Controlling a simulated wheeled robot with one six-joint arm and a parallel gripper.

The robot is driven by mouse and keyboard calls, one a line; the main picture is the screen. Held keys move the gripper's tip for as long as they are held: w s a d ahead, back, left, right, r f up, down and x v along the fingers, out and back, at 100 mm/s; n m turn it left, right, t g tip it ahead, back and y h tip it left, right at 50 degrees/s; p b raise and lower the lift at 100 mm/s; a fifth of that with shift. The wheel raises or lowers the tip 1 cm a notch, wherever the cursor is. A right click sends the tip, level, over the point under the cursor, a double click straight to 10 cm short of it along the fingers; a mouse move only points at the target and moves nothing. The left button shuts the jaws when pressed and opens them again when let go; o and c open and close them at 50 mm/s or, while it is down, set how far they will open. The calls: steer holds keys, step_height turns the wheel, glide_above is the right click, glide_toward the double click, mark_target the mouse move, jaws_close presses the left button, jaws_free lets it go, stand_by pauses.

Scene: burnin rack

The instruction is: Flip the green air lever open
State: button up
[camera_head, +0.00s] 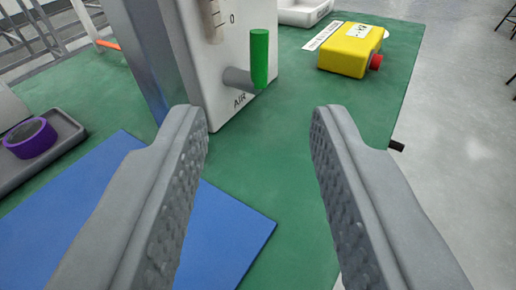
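The green air lever (260,58) stands upright on a grey stub (239,79) that sticks out of the white face of a box-shaped unit (218,55). The word AIR is printed below the stub, and a 0 mark is above it. My gripper (258,112) is open and empty, with its two grey textured fingers spread wide. The lever is beyond the fingertips, roughly centred between them in the picture, and nothing touches it.
A green table (290,140) carries a blue mat (228,222) below my fingers. A yellow box with a red button (347,52) is at the right back. A purple ring (30,139) lies in a grey tray at the left. A white tray (303,12) is at the back.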

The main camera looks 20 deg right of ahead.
steer(key=f+v, duration=0.1)
steer(key=v, duration=0.5)
steer(key=shift+s+r, duration=0.2)
steer(key=shift+r, duration=0.35)
steer(key=shift+a, duration=0.1)
steer(key=n+g+y, duration=0.3)
steer(key=n+y, duration=0.6)
steer(key=y, duration=0.3)
glide_toward(266, 33)
steer(key=shift+x, duration=4.65)
jaws_close()
